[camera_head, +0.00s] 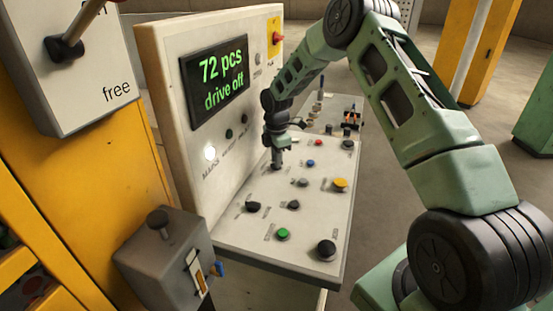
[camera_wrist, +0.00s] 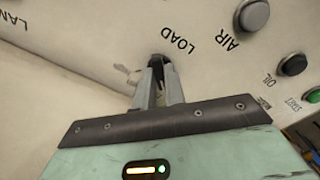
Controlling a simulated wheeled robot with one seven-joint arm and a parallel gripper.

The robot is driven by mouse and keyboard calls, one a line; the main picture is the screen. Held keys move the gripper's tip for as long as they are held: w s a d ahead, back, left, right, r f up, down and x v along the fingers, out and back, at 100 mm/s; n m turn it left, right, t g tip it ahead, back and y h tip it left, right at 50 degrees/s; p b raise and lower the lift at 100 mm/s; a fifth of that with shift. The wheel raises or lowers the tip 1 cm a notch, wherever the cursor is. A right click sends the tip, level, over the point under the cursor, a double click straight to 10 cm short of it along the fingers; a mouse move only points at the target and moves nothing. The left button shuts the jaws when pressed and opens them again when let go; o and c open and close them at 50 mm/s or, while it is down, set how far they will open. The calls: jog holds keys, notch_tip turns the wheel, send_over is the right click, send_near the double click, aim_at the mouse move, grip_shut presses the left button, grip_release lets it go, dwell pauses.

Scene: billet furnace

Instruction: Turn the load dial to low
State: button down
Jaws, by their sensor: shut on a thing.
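My gripper (camera_head: 277,161) reaches down to the sloping control panel (camera_head: 240,232), near the foot of the upright display. In the wrist view my gripper (camera_wrist: 162,68) is shut on the load dial (camera_wrist: 157,60), a small dark knob beside the printed word LOAD. The fingers cover most of the dial, so I cannot tell which way it points. Small marks lie left of the fingers but are too blurred to read. In the head view the dial is hidden by the gripper.
The display (camera_head: 218,82) reads "72 pcs drive off". Nearby on the panel are a grey knob (camera_wrist: 254,15) marked AIR, a dark oil knob (camera_wrist: 293,65), a green start button (camera_wrist: 313,96) and a yellow button (camera_head: 340,184). A grey lever box (camera_head: 165,262) stands at the lower left.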

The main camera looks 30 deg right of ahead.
dwell(0.4)
jog(key=c, duration=1.5)
grip_release()
jog(key=shift+o, duration=0.2)
notch_tip(320, 180, up, 18)
jog(key=b, duration=0.3)
jog(key=shift+f+b, duration=0.25)
jog(key=shift+b, duration=0.05)
